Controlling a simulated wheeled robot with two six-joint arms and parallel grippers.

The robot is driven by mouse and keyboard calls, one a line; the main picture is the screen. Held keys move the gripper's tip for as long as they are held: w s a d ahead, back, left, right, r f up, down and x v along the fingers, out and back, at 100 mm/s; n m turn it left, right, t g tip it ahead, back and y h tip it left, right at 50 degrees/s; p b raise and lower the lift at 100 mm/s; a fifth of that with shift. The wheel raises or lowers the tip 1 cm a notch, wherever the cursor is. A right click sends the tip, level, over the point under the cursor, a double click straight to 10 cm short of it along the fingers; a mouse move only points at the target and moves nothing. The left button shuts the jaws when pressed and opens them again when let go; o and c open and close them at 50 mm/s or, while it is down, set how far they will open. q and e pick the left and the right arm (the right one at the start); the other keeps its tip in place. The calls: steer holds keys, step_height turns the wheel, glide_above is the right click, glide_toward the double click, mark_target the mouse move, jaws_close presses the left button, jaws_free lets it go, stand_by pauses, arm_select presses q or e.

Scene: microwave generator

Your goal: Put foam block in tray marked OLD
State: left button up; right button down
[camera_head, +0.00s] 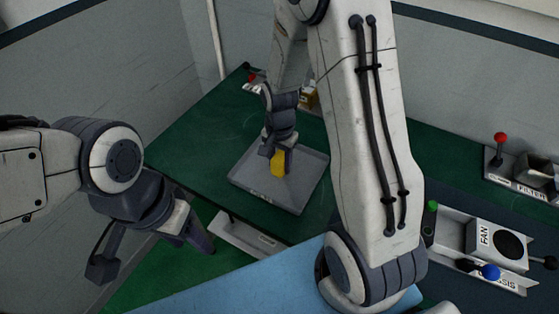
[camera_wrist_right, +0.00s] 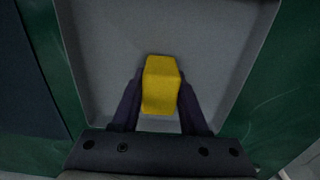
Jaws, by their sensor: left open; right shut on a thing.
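A yellow foam block (camera_head: 279,162) is held by my right gripper (camera_head: 272,155) over a grey tray (camera_head: 300,190) on the green table. In the right wrist view the block (camera_wrist_right: 160,84) sits between the two dark fingers of my right gripper (camera_wrist_right: 160,100), with the tray floor (camera_wrist_right: 105,40) behind it. I cannot tell whether the block touches the tray. A label on the tray's front edge is too small to read.
A FAN unit (camera_head: 485,238) with a CHASSIS label and a blue knob (camera_head: 490,272) stands at the right. A FILTER unit (camera_head: 520,170) with a red knob (camera_head: 501,138) is behind it. Small items (camera_head: 307,97) lie behind the tray. A lower tray (camera_head: 240,235) shows below the table edge.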

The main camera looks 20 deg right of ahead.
mark_target(280, 157)
steer(key=shift+f, duration=0.2)
steer(key=shift+c, duration=2.2)
jaws_free()
steer(key=shift+r, duration=0.1)
step_height(280, 157, up, 12)
steer(key=shift+f, duration=0.1)
steer(key=s+a+r+n, duration=0.2)
steer(key=s+a+n, duration=0.5)
steer(key=s+n, duration=0.2)
steer(key=s+a+r+n+y, duration=0.1)
steer(key=s+a+n, duration=0.7)
steer(key=s, duration=0.3)
steer(key=shift+r+n, duration=0.4)
